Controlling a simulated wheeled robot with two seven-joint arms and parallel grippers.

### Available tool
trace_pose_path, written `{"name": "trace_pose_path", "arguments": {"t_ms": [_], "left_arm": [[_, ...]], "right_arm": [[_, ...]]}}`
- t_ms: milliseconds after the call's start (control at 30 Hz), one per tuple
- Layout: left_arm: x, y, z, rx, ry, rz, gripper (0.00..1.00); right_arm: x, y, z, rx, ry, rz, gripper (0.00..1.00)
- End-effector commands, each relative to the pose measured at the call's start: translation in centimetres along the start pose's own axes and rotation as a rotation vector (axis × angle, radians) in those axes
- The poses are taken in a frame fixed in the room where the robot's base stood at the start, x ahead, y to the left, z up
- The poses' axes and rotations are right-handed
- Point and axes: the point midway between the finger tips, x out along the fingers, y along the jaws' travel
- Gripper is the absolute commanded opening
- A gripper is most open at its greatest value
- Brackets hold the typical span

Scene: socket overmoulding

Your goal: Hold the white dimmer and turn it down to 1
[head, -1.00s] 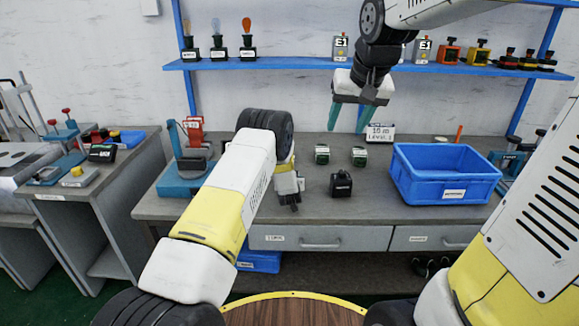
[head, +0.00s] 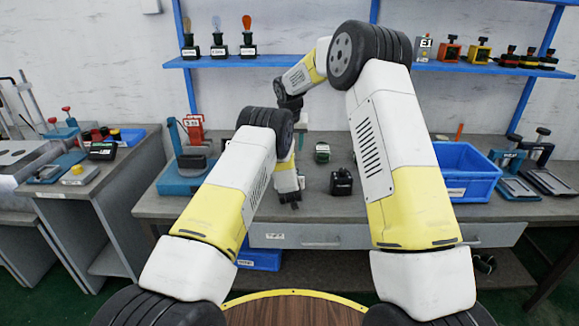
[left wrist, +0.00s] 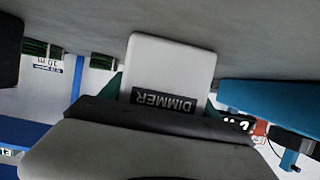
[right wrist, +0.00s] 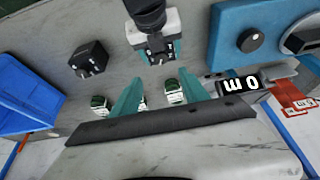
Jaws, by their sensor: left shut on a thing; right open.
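The white dimmer (left wrist: 172,62), with a dark DIMMER label, is in my left gripper (left wrist: 165,92). The left wrist view shows the label upside down, with the teal fingers shut on its two sides. The dial setting cannot be read.
A black block (head: 341,182) and a green-and-white block (head: 322,153) stand on the workbench (head: 400,208). A blue crate (head: 470,188) stands at right, partly behind my right arm. A blue device (head: 182,180) stands at left. A blue shelf (head: 300,61) with lamps runs behind.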

Motion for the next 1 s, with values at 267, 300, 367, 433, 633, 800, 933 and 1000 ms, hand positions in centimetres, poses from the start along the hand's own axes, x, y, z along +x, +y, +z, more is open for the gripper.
{"name": "trace_pose_path", "arguments": {"t_ms": [267, 300, 367, 433, 633, 800, 933, 1000], "left_arm": [[0.0, 0.0, 0.0, 0.000, 0.000, 0.000, 0.32], [0.0, 0.0, 0.0, 0.000, 0.000, 0.000, 0.32], [0.0, 0.0, 0.0, 0.000, 0.001, 0.000, 0.32], [0.0, 0.0, 0.0, 0.000, 0.001, 0.000, 0.32], [0.0, 0.0, 0.0, 0.000, 0.001, 0.000, 0.32], [0.0, 0.0, 0.0, 0.000, 0.000, 0.000, 0.32], [0.0, 0.0, 0.0, 0.000, 0.001, 0.000, 0.32], [0.0, 0.0, 0.0, 0.000, 0.001, 0.000, 0.32]], "right_arm": [[3.2, -0.4, 0.0, 0.002, -0.003, 0.003, 0.52], [4.0, -0.4, 0.0, 0.001, -0.003, 0.002, 0.52], [5.2, -0.3, 0.1, 0.001, -0.004, 0.003, 0.52], [6.7, -0.3, 0.1, 0.002, -0.004, 0.003, 0.52], [10.4, -0.3, 0.0, 0.001, -0.002, 0.002, 0.52], [12.2, -0.3, 0.0, 0.002, -0.002, 0.002, 0.52], [12.7, -0.3, -0.1, 0.002, -0.001, 0.002, 0.52], [12.8, -0.3, -0.1, 0.002, 0.000, 0.002, 0.52]]}}
